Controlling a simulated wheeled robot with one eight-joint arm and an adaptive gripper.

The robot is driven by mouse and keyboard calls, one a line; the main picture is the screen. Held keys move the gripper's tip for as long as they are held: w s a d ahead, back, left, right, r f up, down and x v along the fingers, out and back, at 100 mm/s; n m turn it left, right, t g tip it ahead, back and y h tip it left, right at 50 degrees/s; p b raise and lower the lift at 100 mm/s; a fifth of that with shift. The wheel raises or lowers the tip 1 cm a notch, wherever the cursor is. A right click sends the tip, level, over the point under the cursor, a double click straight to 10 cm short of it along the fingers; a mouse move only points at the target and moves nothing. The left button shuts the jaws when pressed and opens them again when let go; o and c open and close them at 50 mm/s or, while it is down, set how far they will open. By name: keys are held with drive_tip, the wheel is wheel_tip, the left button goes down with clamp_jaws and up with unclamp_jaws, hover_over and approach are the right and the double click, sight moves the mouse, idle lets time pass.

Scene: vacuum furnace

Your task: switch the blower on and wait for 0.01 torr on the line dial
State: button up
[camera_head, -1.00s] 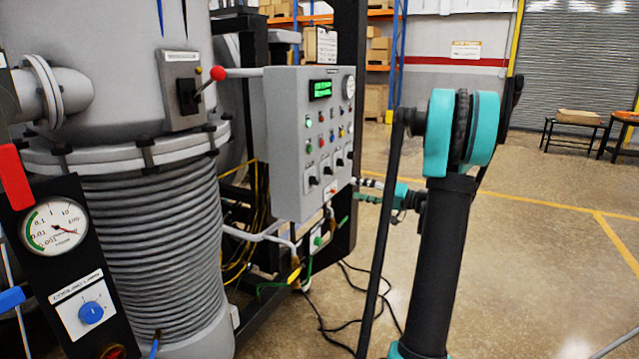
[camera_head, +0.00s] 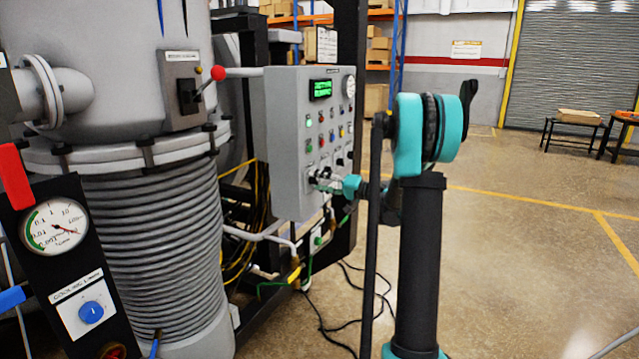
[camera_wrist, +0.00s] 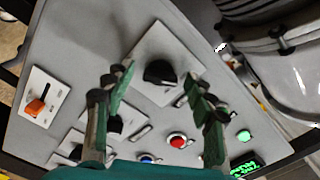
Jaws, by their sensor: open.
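The grey control panel (camera_head: 284,140) stands at the middle of the head view, with several black rotary switches, coloured buttons and a lit green display (camera_head: 321,90). My gripper (camera_head: 325,183) is at its lower switches. In the wrist view my gripper (camera_wrist: 160,98) is open, with a black rotary switch (camera_wrist: 160,72) on a pale plate showing between and beyond its fingers. Contact cannot be told, and no switch label is readable. A round white dial (camera_head: 54,226) at the left has its needle pointing to the lower right. A smaller dial (camera_head: 348,87) sits at the panel's top right corner.
A red-knobbed lever (camera_head: 217,73) sticks out left of the panel. The ribbed grey vessel (camera_head: 150,240) stands close on the left. An orange switch (camera_wrist: 38,104) is on the panel.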

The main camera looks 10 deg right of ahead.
drive_tip(key=shift+c, duration=0.6)
drive_tip(key=c, duration=1)
drive_tip(key=shift+c, duration=0.2)
drive_tip(key=m, duration=1.1)
drive_tip(key=shift+m, duration=0.4)
drive_tip(key=o, duration=1.2)
drive_tip(key=shift+c, duration=0.2)
